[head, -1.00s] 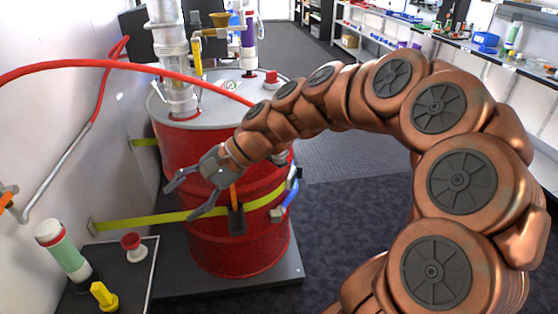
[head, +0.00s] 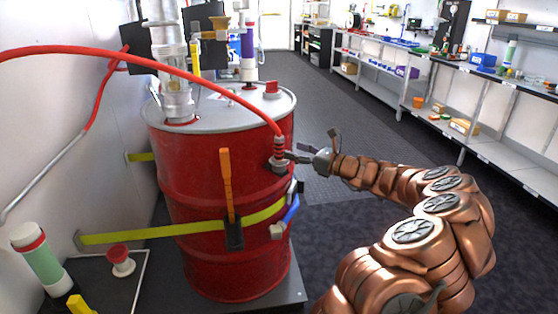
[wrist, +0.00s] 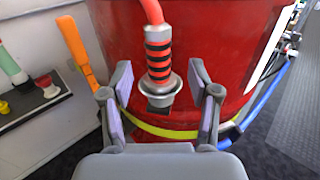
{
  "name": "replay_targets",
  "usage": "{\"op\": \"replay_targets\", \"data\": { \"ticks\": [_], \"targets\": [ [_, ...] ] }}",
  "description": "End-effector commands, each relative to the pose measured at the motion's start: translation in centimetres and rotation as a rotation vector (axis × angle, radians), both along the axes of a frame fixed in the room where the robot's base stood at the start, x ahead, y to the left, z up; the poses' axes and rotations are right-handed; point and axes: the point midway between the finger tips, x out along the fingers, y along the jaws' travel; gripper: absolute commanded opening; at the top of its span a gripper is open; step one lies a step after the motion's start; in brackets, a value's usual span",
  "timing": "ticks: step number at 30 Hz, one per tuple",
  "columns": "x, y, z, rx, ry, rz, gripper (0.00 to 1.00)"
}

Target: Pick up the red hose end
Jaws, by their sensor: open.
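The red hose (head: 200,72) arcs from the left over the red drum (head: 225,180). Its end (head: 279,152), with black bands and a grey metal fitting, hangs down against the drum's right front side. In the wrist view the hose end (wrist: 159,60) points down, just beyond and between the fingers. My gripper (head: 310,150) is to the right of the hose end, with one finger reaching close to the fitting. In the wrist view my gripper (wrist: 160,105) is open and empty, and its fingers stand apart on either side. I cannot tell whether a finger touches the fitting.
A yellow strap (head: 180,230) with an orange handle (head: 227,180) and a blue lever (head: 291,210) wraps the drum. A dark tray (head: 100,285) at lower left holds a green-white bottle (head: 42,262) and a red-white piece (head: 119,258). Floor at right is free.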

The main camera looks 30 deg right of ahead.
Motion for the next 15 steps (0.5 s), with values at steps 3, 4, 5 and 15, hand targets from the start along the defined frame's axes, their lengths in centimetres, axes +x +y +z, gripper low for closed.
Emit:
{"op": "replay_targets", "data": {
  "ticks": [3,4,5,15],
  "targets": [
    [1.0,0.6,0.0,-0.002,0.000,0.004,0.61],
    [1.2,0.7,0.0,-0.002,0.000,0.005,0.61],
    [1.3,0.7,0.0,-0.002,0.000,0.004,0.61],
    [5.0,2.2,0.4,-0.003,0.002,0.003,0.61]
  ]
}}
